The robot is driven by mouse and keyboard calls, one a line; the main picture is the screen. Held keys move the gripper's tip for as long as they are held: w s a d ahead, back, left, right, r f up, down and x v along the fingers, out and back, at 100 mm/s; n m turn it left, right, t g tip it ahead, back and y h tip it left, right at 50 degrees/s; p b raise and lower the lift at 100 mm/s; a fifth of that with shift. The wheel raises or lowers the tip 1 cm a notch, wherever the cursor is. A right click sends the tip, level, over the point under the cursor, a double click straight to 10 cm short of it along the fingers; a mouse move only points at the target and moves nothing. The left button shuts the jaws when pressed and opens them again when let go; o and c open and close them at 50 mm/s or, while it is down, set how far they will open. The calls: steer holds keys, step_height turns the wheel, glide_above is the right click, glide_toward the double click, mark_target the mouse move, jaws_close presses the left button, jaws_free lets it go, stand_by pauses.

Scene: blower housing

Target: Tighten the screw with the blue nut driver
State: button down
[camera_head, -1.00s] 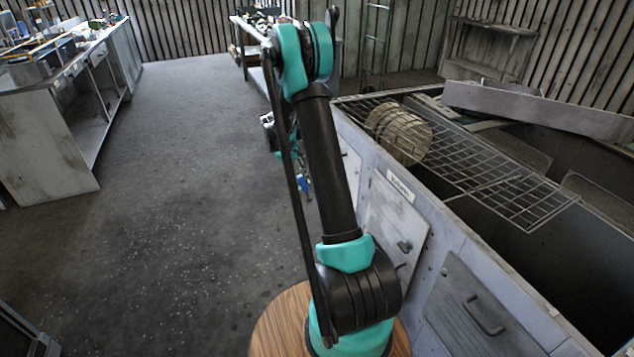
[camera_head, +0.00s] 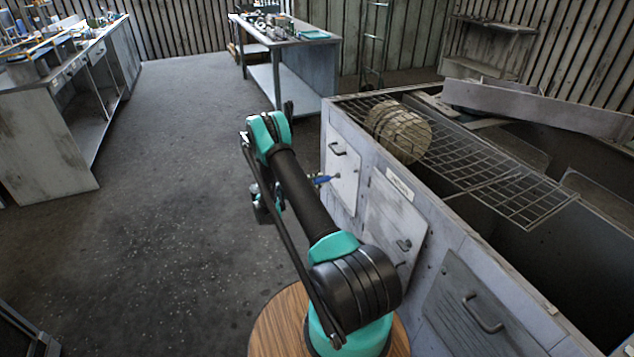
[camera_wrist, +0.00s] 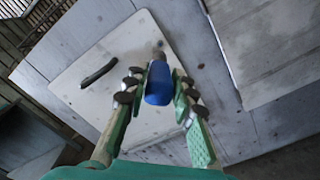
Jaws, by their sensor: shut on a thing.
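My gripper (camera_wrist: 158,88) is shut on the blue nut driver (camera_wrist: 159,84), whose blue handle sits between the two green fingers. Its metal shaft points away from my gripper towards a light panel (camera_wrist: 118,62) with a dark handle (camera_wrist: 99,72). In the head view the nut driver (camera_head: 322,180) sticks out to the right of my arm, its tip in front of the panel (camera_head: 343,188) at the left end of the cabinet. I cannot tell whether the tip touches the panel. No screw can be made out for sure; a small dark spot (camera_wrist: 201,66) shows on the surface right of the shaft.
The grey housing (camera_head: 455,235) with a wire grate (camera_head: 500,190) and a ribbed round drum (camera_head: 403,135) stands right of my arm. A workbench (camera_head: 70,85) is at the left and a table (camera_head: 300,45) at the back. The floor (camera_head: 180,200) between is clear.

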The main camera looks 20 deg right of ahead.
mark_target(331, 177)
steer(key=shift+d, duration=2.9)
steer(key=shift+w, duration=0.1)
steer(key=shift+s+d+r, duration=0.25)
steer(key=n, duration=1)
steer(key=shift+w, duration=0.3)
steer(key=n, duration=0.4)
steer(key=shift+w, duration=0.1)
steer(key=n, duration=0.4)
